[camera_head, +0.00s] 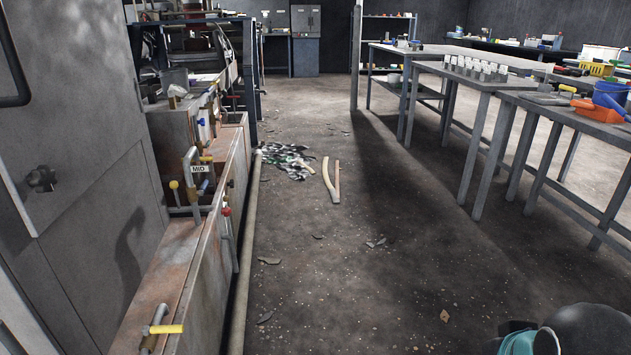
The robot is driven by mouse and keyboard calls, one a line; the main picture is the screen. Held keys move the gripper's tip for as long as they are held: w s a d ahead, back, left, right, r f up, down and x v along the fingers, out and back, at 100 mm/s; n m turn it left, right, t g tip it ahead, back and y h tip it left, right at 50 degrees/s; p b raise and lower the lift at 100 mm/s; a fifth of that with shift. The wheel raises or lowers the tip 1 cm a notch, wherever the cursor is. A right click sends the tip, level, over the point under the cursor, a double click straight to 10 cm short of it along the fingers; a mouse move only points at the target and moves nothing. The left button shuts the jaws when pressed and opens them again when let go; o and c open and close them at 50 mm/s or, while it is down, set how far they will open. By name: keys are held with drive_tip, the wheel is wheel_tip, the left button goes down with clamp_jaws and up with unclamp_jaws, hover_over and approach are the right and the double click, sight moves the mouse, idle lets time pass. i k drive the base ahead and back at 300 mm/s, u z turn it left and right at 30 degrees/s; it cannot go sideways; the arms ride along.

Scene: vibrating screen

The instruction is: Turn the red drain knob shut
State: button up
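My gripper cannot be made out in this view. A dark rounded part with teal at the bottom right edge looks like a piece of my own arm, well apart from the knob.
A yellow-handled lever (165,329) sticks out from the trough's near end. A long pipe (245,262) lies along its foot. A patterned cloth (287,160) and curved strips (331,180) lie on the floor. Workbenches (490,84) line the right; the middle aisle is mostly clear.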

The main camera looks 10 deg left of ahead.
sight(226, 211)
drive_tip(key=z, duration=0.15)
drive_tip(key=i, duration=1.75)
drive_tip(key=u, duration=1)
drive_tip(key=i, duration=0.85)
drive_tip(key=u, duration=0.5)
